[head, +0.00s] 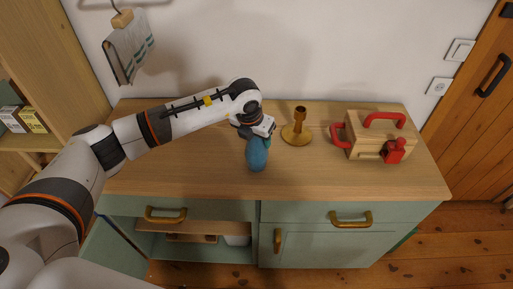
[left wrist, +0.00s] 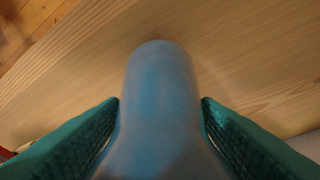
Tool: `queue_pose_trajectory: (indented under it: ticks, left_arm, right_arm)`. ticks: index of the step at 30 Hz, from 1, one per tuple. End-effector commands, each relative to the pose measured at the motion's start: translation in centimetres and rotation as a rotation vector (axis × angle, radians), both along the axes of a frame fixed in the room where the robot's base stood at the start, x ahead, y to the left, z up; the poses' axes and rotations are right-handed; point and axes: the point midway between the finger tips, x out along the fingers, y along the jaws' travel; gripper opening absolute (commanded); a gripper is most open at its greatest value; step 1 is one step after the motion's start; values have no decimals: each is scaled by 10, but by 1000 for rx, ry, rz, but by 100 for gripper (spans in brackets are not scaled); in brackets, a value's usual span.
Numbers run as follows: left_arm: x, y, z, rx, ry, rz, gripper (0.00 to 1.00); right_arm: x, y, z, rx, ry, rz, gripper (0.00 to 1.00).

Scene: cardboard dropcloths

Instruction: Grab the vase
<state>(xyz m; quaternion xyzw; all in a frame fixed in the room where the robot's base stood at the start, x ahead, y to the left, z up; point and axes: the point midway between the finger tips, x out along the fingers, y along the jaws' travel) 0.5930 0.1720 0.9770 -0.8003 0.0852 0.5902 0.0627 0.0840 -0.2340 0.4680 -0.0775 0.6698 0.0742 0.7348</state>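The blue vase (head: 257,155) is at the middle of the wooden counter in the head view, just below my left gripper (head: 262,134). In the left wrist view the vase (left wrist: 160,105) fills the middle, its rounded end pointing away from the camera. The two green fingers of my left gripper (left wrist: 160,112) lie against its two sides, shut on it. I cannot tell whether the vase touches the counter. My right gripper is not in view.
A brass candlestick (head: 298,130) stands right of the vase. A wooden toolbox (head: 367,144) with red handles is farther right. The counter (head: 190,178) is clear in front and left. A towel (head: 128,48) hangs on the wall. The cabinet below is partly open.

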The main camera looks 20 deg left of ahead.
Motion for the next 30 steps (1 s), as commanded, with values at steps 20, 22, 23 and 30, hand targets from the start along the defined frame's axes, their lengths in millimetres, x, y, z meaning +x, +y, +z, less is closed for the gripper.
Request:
queue_pose_trajectory:
  ticks: [20,22,23,30]
  left_arm:
    - [1,0,11,-1,-6,0,0]
    - [2,0,20,-2,-8,0,0]
    - [1,0,26,-2,-8,0,0]
    - [1,0,73,-2,-8,1,0]
  right_arm:
    - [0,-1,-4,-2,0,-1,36]
    - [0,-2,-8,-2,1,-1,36]
    - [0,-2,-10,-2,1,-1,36]
    - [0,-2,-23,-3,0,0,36]
